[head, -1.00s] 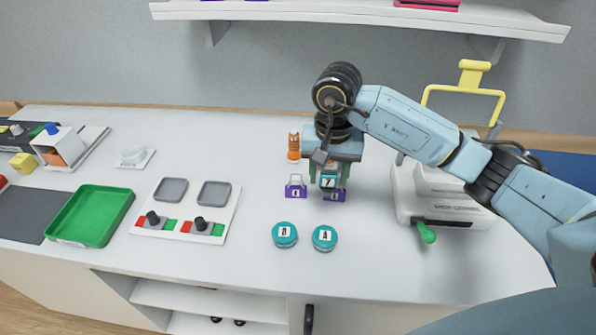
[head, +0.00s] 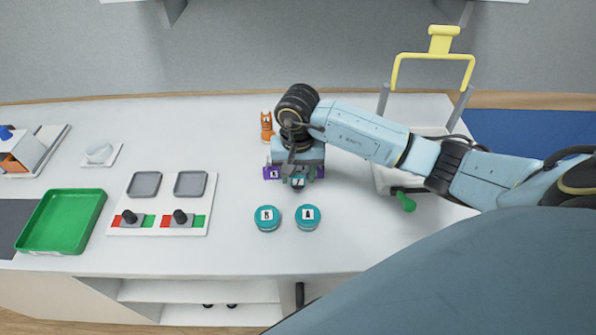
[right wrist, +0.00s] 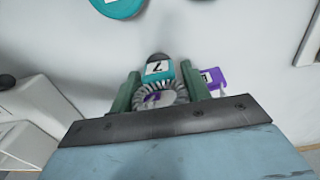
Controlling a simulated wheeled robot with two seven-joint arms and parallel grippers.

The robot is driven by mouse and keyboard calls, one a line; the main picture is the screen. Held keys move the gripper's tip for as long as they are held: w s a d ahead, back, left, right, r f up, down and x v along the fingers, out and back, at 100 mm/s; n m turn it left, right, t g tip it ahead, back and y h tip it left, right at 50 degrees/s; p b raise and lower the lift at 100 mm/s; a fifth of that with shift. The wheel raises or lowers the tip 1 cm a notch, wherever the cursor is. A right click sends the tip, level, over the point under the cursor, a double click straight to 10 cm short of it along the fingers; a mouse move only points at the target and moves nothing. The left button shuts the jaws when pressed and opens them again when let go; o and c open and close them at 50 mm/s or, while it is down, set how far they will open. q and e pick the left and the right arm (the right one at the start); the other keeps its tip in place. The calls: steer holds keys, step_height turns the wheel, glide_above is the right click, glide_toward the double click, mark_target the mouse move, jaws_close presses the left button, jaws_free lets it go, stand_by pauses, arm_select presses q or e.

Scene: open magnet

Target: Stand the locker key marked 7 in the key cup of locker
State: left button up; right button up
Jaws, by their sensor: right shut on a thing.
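My right gripper (head: 298,180) is shut on a small teal key marked 7 (head: 299,184), over the middle of the counter. In the right wrist view the key (right wrist: 158,68) shows between the green fingers, with a pale ribbed ring below it. Two purple holders stand by the gripper: the left one (head: 273,173) has a white label, and the right one (head: 320,171) is partly hidden. Two round teal pieces, marked B (head: 267,218) and A (head: 308,217), lie nearer the front edge. I cannot tell whether the key touches anything below. My left gripper is not in view.
An orange figure (head: 266,126) stands behind the gripper. A white panel (head: 204,214) with two black knobs and a green tray (head: 62,221) lie to the left.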

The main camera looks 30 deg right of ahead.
steer(key=shift+f, duration=0.1)
steer(key=o, duration=1)
steer(key=shift+c, duration=0.2)
